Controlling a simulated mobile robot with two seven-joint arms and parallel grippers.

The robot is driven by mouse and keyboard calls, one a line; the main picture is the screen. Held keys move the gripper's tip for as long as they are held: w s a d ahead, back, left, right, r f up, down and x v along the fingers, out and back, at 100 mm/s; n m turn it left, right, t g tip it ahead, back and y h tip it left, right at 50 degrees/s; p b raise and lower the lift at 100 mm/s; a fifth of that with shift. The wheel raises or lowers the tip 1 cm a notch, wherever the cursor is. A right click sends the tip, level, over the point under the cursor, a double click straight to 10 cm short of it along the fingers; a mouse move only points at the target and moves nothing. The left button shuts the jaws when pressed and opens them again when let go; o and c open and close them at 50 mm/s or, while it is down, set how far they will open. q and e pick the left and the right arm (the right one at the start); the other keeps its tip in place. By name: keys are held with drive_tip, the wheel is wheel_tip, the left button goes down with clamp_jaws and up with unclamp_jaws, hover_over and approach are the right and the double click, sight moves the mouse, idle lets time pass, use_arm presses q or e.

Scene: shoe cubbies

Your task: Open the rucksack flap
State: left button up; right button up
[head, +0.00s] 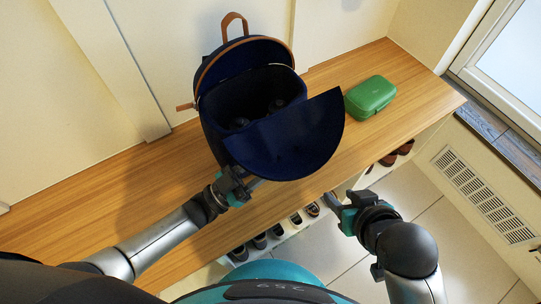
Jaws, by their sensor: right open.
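The navy rucksack (212,133) with tan trim stands on the wooden bench top. Its mouth is open, and several dark shapes show inside. The dark blue flap (298,139) is folded out and down, hanging over the front toward the bench's front edge. My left gripper (243,182) is at the rucksack's lower front, close beside the flap's lower left edge. I cannot tell whether it touches, or whether its jaws are open. My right gripper (346,196) is open and empty, below and to the right of the flap, beyond the bench's front edge.
A green case (370,96) lies on the wooden bench (135,191), right of the flap. Several shoes (275,231) sit in cubbies under the bench's front edge. The wall is close behind the rucksack. The bench's left part is clear.

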use_arm(q)
clamp_jaws()
drive_tip(key=shift+a, duration=0.1)
drive_tip(key=shift+w+a, duration=0.1)
idle(1.1)
